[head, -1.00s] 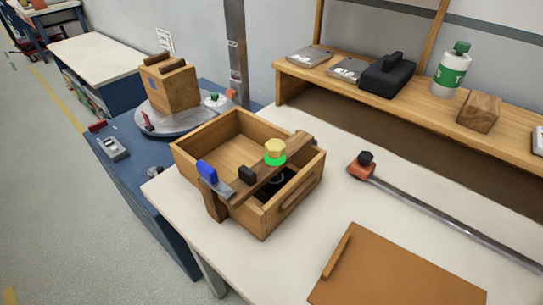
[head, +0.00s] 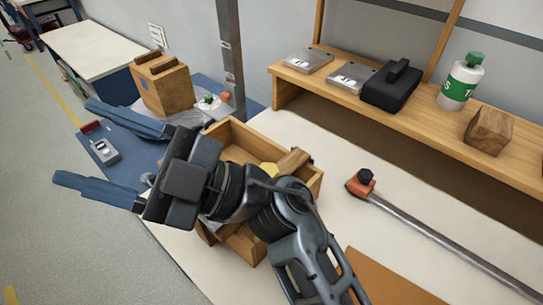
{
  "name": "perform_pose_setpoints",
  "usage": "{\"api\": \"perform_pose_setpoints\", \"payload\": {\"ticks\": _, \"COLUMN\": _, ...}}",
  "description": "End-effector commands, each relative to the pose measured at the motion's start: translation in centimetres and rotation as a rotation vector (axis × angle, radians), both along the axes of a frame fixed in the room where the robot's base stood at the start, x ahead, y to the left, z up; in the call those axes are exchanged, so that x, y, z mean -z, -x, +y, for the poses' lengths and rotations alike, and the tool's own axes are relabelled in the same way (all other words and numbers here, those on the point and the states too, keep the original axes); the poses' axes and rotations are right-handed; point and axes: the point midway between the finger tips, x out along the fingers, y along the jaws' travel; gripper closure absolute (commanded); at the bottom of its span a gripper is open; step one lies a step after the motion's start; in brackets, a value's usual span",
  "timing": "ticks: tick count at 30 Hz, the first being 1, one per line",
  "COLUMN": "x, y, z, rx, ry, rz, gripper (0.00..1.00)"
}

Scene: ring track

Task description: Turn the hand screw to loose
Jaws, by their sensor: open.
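The wooden box (head: 262,142) stands on the white table, mostly hidden behind my arm. A wooden bar (head: 294,160) lies across it, with only its right end showing. A small yellow piece of the hand screw's knob (head: 269,168) shows beside the bar; the rest of the knob and its green ring are hidden by my arm. My gripper (head: 74,141) is open and empty, with its two blue fingers spread and pointing left. It is to the left of the box, apart from the knob.
A wooden block (head: 163,88) stands on the blue bench behind my gripper, near a grey device (head: 104,151). A shelf (head: 330,84) at the back holds a black case (head: 391,88), a bottle (head: 461,82) and a wood block (head: 488,131). A long metal bar (head: 440,238) lies on the table's right.

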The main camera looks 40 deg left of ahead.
Motion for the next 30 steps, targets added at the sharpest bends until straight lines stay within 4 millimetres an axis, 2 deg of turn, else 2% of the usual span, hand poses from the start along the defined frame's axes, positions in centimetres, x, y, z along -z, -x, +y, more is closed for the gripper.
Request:
{"api": "perform_pose_setpoints", "payload": {"ticks": 3, "x": 1.4, "y": 0.8, "z": 1.8, "rx": -0.13, "ry": 0.148, "rz": -0.164, "gripper": 0.36}}
{"api": "perform_pose_setpoints", "payload": {"ticks": 6, "x": 3.4, "y": 0.7, "z": 2.5, "rx": -0.219, "ry": 0.29, "rz": -0.292, "gripper": 0.36}}
{"api": "perform_pose_setpoints", "payload": {"ticks": 11, "x": 6.9, "y": -1.4, "z": 2.5, "rx": -0.32, "ry": 0.552, "rz": -0.491, "gripper": 0.36}}
{"api": "perform_pose_setpoints", "payload": {"ticks": 14, "x": 8.8, "y": -4.2, "z": 1.7, "rx": -0.352, "ry": 0.738, "rz": -0.61, "gripper": 0.36}}
{"api": "perform_pose_setpoints", "payload": {"ticks": 19, "x": 10.5, "y": -10.9, "z": -0.9, "rx": -0.346, "ry": 1.072, "rz": -0.792, "gripper": 0.36}}
{"api": "perform_pose_setpoints", "payload": {"ticks": 24, "x": 10.0, "y": -17.6, "z": -3.8, "rx": -0.285, "ry": 1.35, "rz": -0.91, "gripper": 0.36}}
{"api": "perform_pose_setpoints", "payload": {"ticks": 27, "x": 9.3, "y": -20.3, "z": -5.2, "rx": -0.248, "ry": 1.456, "rz": -0.947, "gripper": 0.36}}
{"api": "perform_pose_setpoints", "payload": {"ticks": 30, "x": 8.8, "y": -21.8, "z": -6.0, "rx": -0.225, "ry": 1.517, "rz": -0.967, "gripper": 0.36}}
